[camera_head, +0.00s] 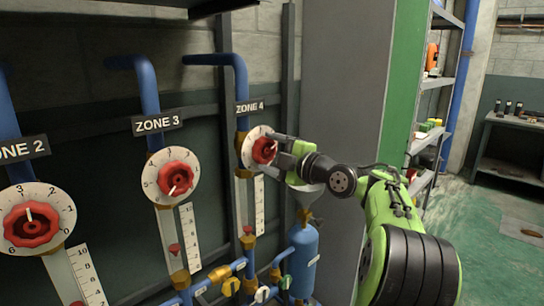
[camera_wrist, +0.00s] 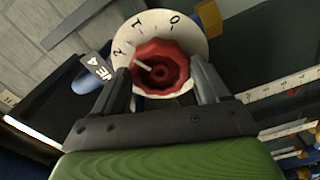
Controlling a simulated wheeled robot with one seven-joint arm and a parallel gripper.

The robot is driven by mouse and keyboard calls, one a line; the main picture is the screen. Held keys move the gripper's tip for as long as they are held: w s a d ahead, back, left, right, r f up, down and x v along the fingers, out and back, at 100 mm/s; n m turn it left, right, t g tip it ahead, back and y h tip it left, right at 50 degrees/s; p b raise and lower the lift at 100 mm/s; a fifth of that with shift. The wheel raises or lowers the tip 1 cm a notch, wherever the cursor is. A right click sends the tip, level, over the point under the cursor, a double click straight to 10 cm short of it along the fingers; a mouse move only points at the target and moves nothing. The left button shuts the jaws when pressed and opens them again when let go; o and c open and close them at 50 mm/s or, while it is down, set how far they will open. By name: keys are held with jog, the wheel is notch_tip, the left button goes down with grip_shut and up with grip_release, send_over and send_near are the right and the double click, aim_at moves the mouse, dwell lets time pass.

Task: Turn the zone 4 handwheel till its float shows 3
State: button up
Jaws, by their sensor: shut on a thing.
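The red zone 4 handwheel (camera_head: 264,150) sits on a white numbered dial below the ZONE 4 sign (camera_head: 249,107). My gripper (camera_head: 276,152) reaches it from the right and is shut on it. In the wrist view the handwheel (camera_wrist: 160,67) lies between the two dark fingers of my gripper (camera_wrist: 160,85). Its white pointer line points up and left, near the 2 on the dial. The zone 4 float tube (camera_head: 258,204) hangs below the dial with a scale beside it. A red float (camera_head: 248,230) shows low in the tube; its reading is too small to tell.
The zone 3 handwheel (camera_head: 175,179) and zone 2 handwheel (camera_head: 31,225) stand to the left. A blue cylinder (camera_head: 302,262) stands below my gripper. Coloured valves (camera_head: 231,286) line the low pipes. A grey cabinet side (camera_head: 343,80) rises behind my arm.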

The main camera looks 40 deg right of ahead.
jog(key=shift+f+n+b, duration=0.35)
jog(key=shift+n+b, duration=0.65)
jog(key=shift+b, duration=0.3)
jog(key=shift+r+n, duration=0.15)
jog(key=shift+n, duration=1.05)
jog(key=o, duration=1)
jog(key=shift+r, duration=0.1)
jog(key=shift+o, duration=0.2)
jog(key=shift+s, duration=0.1)
jog(key=s, duration=0.7)
jog(key=shift+w+r, duration=0.1)
